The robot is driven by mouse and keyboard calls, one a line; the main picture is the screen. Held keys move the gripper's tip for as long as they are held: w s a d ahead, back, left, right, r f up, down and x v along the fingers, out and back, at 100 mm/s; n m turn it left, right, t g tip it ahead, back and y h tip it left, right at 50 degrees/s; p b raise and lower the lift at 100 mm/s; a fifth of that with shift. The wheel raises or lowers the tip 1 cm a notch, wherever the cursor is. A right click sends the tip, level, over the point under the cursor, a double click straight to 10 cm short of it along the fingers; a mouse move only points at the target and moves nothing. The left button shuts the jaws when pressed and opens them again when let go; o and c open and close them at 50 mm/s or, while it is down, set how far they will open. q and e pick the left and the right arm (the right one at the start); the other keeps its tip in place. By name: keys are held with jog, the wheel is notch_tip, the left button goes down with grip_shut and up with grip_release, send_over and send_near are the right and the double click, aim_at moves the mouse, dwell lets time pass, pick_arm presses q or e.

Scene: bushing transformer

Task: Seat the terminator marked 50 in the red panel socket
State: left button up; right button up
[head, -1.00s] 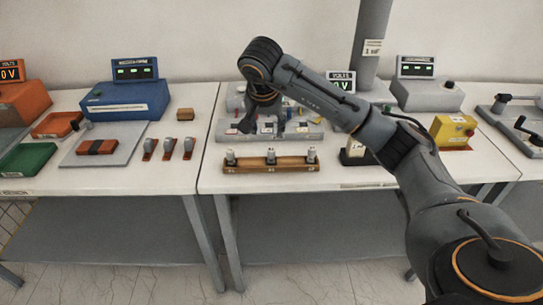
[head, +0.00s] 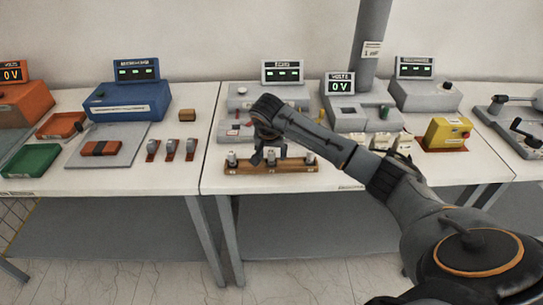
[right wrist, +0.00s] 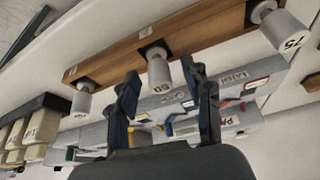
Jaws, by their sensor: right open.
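The terminator marked 50 (right wrist: 160,72) is a pale grey cylinder standing in the middle place of a wooden rack (right wrist: 198,32). The rack (head: 240,168) also shows in the head view. My right gripper (right wrist: 163,84) is open, with its two fingers on either side of the 50 terminator in the wrist view and no visible contact. In the head view my right gripper (head: 268,157) hangs over the rack's middle and partly hides that terminator. The grey panel unit (head: 228,133) stands behind the rack; its red socket cannot be made out clearly. My left gripper is out of view.
A terminator marked 75 (right wrist: 287,31) and another terminator (right wrist: 82,100) stand at the rack's ends. A yellow box (head: 446,133) and pale blocks (head: 403,142) are to the right. The table front left of the rack is clear.

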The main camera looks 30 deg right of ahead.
jog(key=shift+w+f, duration=0.1)
jog(key=shift+f, duration=0.1)
grip_shut()
jog(key=shift+r, duration=0.2)
